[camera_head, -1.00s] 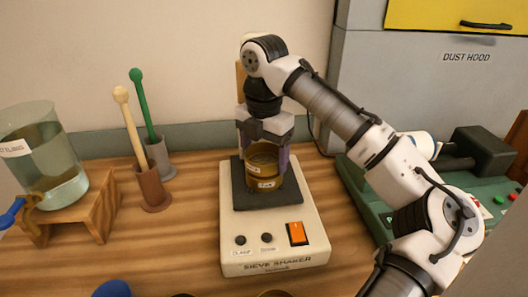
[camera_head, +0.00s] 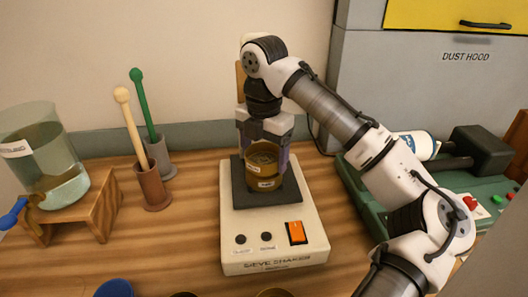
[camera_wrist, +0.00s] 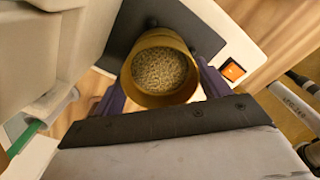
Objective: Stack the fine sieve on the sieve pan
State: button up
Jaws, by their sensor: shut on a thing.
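A brass sieve with a speckled, mesh-like interior (camera_wrist: 163,72) is between the purple fingers of my gripper (camera_wrist: 163,88) in the wrist view. In the head view my gripper (camera_head: 265,150) points down and is shut on this brass sieve (camera_head: 264,158), over the black plate of the sieve shaker (camera_head: 275,225). A brass wall with a small white label (camera_head: 266,184) shows below, close above or on the plate. I cannot tell whether this is one vessel or the sieve resting on a pan, as the fingers hide the sides.
A beaker (camera_head: 45,160) stands on a wooden stand (camera_head: 95,205) at left, beside two holders with a cream pestle (camera_head: 130,120) and a green one (camera_head: 142,100). A green machine (camera_head: 365,200) is at right. Vessel rims, one blue (camera_head: 113,289), show at the front edge.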

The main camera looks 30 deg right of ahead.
aim_at(264, 162)
jog(key=shift+f, duration=0.45)
jog(key=o, duration=0.8)
jog(key=shift+c, duration=0.2)
notch_tip(264, 162, up, 8)
jog(key=p, duration=0.9)
jog(key=shift+r, duration=0.15)
notch_tip(264, 162, up, 3)
jog(key=shift+f+p, duration=0.2)
jog(key=shift+p, duration=0.8)
